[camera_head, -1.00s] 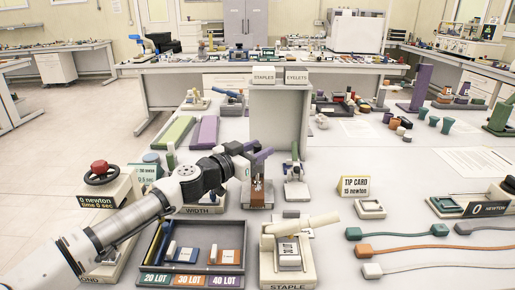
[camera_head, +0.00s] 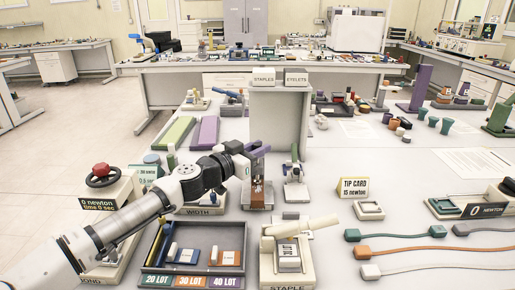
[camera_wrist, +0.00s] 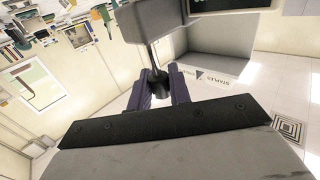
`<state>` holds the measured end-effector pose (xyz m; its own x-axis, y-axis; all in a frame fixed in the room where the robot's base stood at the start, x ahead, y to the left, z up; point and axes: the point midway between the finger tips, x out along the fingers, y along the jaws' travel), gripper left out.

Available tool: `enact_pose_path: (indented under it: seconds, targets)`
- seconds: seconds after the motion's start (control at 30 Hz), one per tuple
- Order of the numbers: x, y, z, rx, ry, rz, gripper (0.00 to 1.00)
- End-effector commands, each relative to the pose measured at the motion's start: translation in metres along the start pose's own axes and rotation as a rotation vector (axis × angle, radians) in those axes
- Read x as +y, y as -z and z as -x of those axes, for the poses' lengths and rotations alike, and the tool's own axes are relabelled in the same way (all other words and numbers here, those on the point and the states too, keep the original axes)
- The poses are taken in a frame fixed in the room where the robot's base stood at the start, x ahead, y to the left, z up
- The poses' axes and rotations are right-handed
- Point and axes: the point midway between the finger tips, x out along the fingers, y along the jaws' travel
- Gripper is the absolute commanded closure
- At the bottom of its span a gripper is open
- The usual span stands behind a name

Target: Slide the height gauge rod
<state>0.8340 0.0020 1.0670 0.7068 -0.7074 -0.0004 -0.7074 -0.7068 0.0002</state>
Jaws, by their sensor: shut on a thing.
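The height gauge (camera_head: 258,189) stands on the table just left of the picture's middle, a small upright device with a brown front. In the wrist view a dark block (camera_wrist: 165,20) with a display edge is close to my gripper, and a thin rod (camera_wrist: 151,55) runs from it to a dark round end. My gripper (camera_head: 258,149), with purple fingers, is at the top of the gauge. In the wrist view the fingers (camera_wrist: 160,90) close around the rod's dark end. In the head view the rod is mostly hidden by the fingers.
A lot tray (camera_head: 197,245) and a stapler device (camera_head: 288,255) stand in front of the gauge. Another small upright device (camera_head: 295,185) is close on its right. A grey stand (camera_head: 279,115) with STAPLES and EYELETS signs is behind. Cables (camera_head: 420,252) lie at the right.

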Motion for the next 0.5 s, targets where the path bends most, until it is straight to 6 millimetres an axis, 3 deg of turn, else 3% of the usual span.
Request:
enact_pose_path:
  seconds: [0.07,0.4,0.43,0.5]
  targets:
    - [-0.0002,0.0114,0.0001,0.000,0.001,0.001,1.00]
    - [-0.0007,0.0131,0.0000,0.004,0.002,-0.001,1.00]
    - [-0.0007,0.0133,0.0000,0.004,0.002,-0.002,0.77]
    - [-0.0006,0.0132,0.0000,0.004,0.002,-0.002,0.67]
